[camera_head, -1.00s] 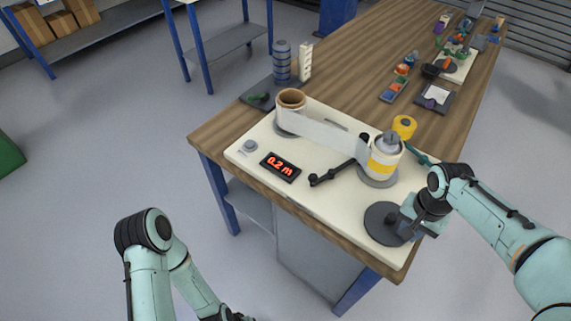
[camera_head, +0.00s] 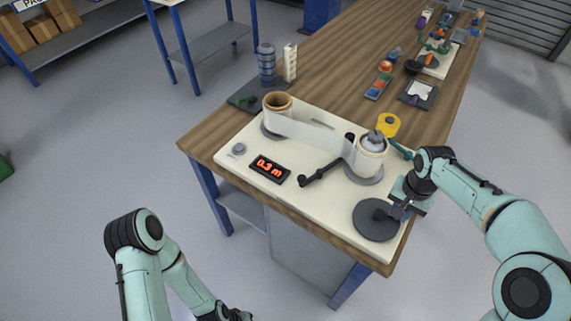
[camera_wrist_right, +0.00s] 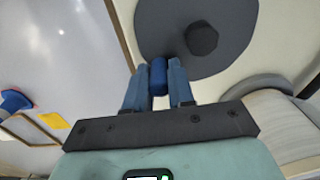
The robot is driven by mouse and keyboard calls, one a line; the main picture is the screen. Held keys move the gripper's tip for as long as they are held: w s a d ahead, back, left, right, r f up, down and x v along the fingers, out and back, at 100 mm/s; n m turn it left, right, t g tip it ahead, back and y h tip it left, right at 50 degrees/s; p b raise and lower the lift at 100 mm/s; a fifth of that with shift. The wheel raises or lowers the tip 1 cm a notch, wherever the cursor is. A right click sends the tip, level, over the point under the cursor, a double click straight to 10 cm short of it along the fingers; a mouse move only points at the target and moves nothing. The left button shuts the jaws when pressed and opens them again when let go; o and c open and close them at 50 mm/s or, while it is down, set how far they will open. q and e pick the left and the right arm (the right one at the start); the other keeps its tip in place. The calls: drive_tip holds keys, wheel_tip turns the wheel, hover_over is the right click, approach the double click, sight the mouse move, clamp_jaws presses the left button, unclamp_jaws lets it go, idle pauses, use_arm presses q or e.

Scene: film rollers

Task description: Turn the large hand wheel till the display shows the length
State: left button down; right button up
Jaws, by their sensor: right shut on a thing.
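The large dark grey hand wheel (camera_head: 370,224) lies flat at the near right corner of the cream board. My right gripper (camera_head: 402,208) is at the wheel's right edge. In the right wrist view the wheel (camera_wrist_right: 170,28) shows with its dark hub, and the fingers are shut on its blue handle (camera_wrist_right: 158,76) near the rim. The display (camera_head: 270,168) reads 0.3 m in red digits. My left arm is at the lower left, away from the board; its gripper (camera_head: 228,313) is cut by the bottom edge, and its fingers are not clear.
Clear film runs from the left roll (camera_head: 278,103) to the right roller (camera_head: 370,156). A black crank (camera_head: 320,174) and a grey knob (camera_head: 238,149) are on the board. A yellow roll (camera_head: 388,124) stands behind. The wooden table (camera_head: 340,76) holds several small items farther back.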

drive_tip(key=shift+a, duration=0.25)
drive_tip(key=shift+w+a+r+p, duration=0.1)
drive_tip(key=shift+w+p, duration=0.1)
drive_tip(key=shift+p, duration=0.1)
drive_tip(key=shift+w+a+p, duration=0.2)
drive_tip(key=shift+w+p, duration=0.25)
drive_tip(key=shift+w, duration=0.45)
drive_tip(key=shift+s, duration=0.15)
drive_tip(key=shift+a, duration=0.1)
